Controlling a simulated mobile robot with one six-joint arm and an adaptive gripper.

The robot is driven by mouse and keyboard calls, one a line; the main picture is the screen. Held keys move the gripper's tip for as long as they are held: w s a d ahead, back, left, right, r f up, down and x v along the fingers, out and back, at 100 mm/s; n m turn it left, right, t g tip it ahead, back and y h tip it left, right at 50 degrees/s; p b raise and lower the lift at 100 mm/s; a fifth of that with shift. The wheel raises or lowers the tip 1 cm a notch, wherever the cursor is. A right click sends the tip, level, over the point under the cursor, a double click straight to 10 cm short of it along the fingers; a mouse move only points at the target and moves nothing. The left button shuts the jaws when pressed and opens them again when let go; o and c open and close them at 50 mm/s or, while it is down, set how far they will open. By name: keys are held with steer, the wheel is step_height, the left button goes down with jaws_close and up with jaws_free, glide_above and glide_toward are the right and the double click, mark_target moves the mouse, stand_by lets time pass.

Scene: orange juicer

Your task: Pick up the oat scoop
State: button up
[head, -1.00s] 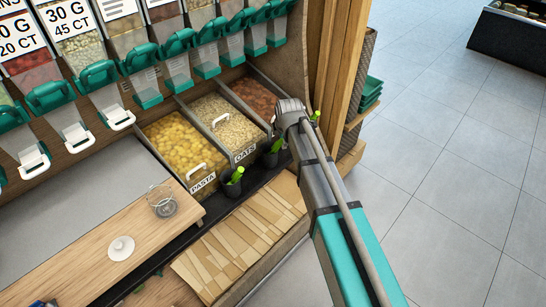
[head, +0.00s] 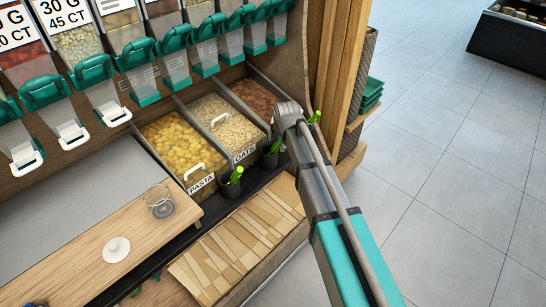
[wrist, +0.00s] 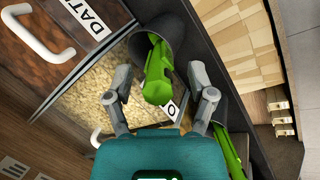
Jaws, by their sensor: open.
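The oat scoop (wrist: 158,72) has a bright green handle and stands in a dark cup (wrist: 172,28) in front of the oats bin. Its lower part is hidden inside the cup. In the head view the scoop's green top (head: 276,146) shows just left of my arm. My gripper (wrist: 160,74) is open, with one finger on each side of the green handle. I cannot tell whether either finger touches it. In the head view my fingers are mostly hidden by my own arm.
A second green scoop (wrist: 228,150) stands in a cup by the pasta bin (head: 180,140). The oats bin (head: 225,122) and a bin of brown dates (head: 255,95) sit behind the cups. Paper bags (head: 240,240) lie on the shelf in front. A wooden counter (head: 75,255) is at left.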

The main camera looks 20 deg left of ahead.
mark_target(275, 151)
steer(key=shift+b+x, duration=1)
steer(key=shift+x, duration=0.35)
jaws_close()
